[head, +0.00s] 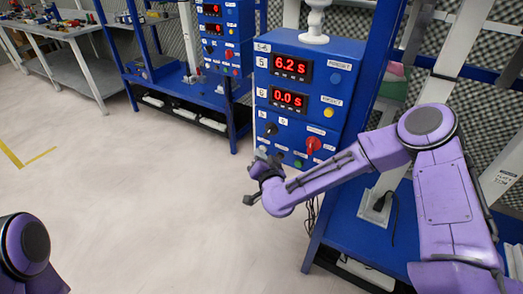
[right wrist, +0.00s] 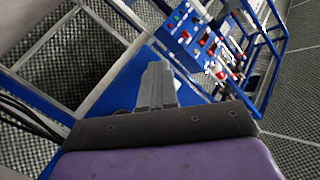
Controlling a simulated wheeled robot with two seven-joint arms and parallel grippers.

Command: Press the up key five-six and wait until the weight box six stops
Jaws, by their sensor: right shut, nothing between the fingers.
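The blue control box marked 5-6 (head: 315,90) stands right of centre in the head view. Its display 5 (head: 291,67) reads 6.2 S and its display 6 (head: 288,99) reads 0.0 S. I cannot identify weight box six. My left gripper is out of view.
A second blue control box (head: 217,40) stands on a blue frame farther back. A workbench (head: 75,60) with small parts is at the far left. My purple right arm covers the lower right. The pale floor (head: 130,190) is open at left and centre.

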